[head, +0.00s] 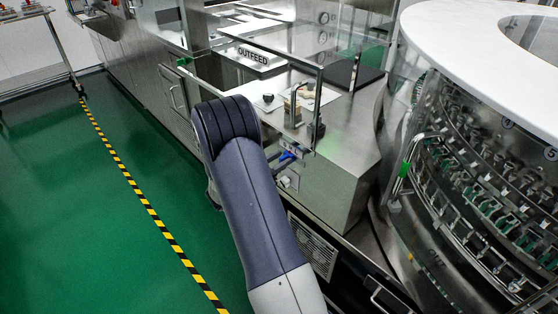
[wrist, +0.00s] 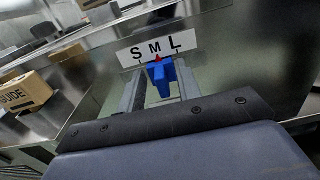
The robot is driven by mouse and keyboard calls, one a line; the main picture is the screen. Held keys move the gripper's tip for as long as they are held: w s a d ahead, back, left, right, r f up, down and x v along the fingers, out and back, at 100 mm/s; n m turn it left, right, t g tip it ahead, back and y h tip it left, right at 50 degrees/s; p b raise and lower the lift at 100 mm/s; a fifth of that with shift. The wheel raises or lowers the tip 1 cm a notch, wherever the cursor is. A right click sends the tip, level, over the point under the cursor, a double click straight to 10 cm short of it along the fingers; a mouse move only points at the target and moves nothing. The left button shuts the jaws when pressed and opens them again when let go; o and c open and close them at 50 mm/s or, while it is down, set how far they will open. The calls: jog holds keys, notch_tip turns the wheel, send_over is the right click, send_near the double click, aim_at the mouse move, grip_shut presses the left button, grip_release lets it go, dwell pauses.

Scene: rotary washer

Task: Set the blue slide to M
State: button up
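The blue slide (wrist: 161,78) sits on the steel panel, below a white plate (wrist: 157,48) lettered S, M, L. Its red pointer (wrist: 158,58) is just under the M. In the wrist view my gripper (wrist: 160,84) has one grey finger on each side of the blue slide, with gaps visible, so it looks open around it. In the head view the blue slide (head: 287,156) shows small beside my arm, under the steel counter; my gripper is hidden there behind my arm.
A round washer (head: 470,180) with a white top is at right. Green floor with a striped line (head: 140,195) is free at left. A GUIDE block (wrist: 25,92) is left in the wrist view.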

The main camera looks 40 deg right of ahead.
jog(key=a, duration=1)
jog(key=shift+s+a, duration=0.3)
jog(key=shift+s, duration=0.1)
jog(key=d, duration=1)
jog(key=shift+w+d, duration=0.4)
jog(key=shift+s, duration=0.5)
